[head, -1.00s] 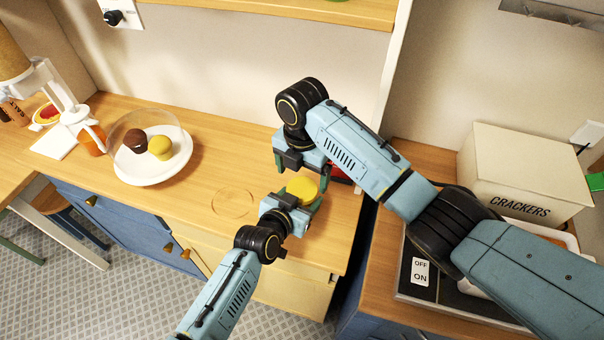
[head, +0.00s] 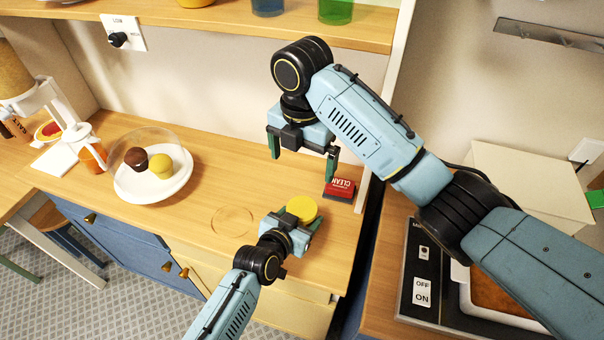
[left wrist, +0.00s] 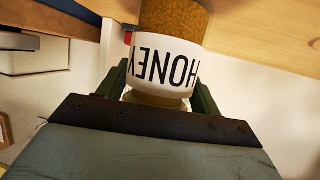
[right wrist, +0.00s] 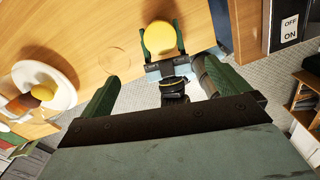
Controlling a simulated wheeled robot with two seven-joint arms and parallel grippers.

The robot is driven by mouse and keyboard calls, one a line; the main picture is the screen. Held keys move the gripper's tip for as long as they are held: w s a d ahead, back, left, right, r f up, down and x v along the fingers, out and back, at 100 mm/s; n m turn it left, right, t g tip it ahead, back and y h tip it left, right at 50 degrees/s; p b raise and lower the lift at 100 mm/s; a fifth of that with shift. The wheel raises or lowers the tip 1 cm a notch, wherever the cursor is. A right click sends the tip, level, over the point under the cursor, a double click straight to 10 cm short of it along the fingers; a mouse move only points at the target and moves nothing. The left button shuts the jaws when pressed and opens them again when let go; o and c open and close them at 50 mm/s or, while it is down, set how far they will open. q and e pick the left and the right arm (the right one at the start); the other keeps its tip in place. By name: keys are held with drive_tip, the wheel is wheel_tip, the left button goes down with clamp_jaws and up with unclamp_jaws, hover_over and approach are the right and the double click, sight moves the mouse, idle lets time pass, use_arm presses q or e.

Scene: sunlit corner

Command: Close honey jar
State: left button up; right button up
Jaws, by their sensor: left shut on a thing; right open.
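The honey jar stands in the left wrist view, where its white HONEY label (left wrist: 165,55) shows upside down, with amber glass beyond it. In the head view only its round yellow top (head: 301,208) shows, above the counter's right part. This looks like a yellow lid lying flat on the jar; its seam is hidden. My left gripper (head: 297,223) is shut around the jar, a green finger on each side. My right gripper (head: 304,156) is open and empty, above and behind the jar. The yellow top also shows in the right wrist view (right wrist: 160,37), beyond the open fingers.
A clear round disc or ring (head: 232,221) lies on the counter left of the jar. A red CLEAN box (head: 340,189) stands behind right. A white plate (head: 145,190) with two muffins under a clear dome is farther left. A shelf (head: 230,20) hangs above.

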drive_tip(key=shift+r, duration=0.65)
use_arm(q)
drive_tip(key=o, duration=2)
drive_tip(key=shift+c, duration=0.2)
drive_tip(key=shift+s, duration=0.1)
drive_tip(key=p+v, duration=0.1)
drive_tip(key=v, duration=1.2)
use_arm(e)
drive_tip(key=shift+r, duration=0.55)
use_arm(q)
drive_tip(key=shift+r, duration=0.1)
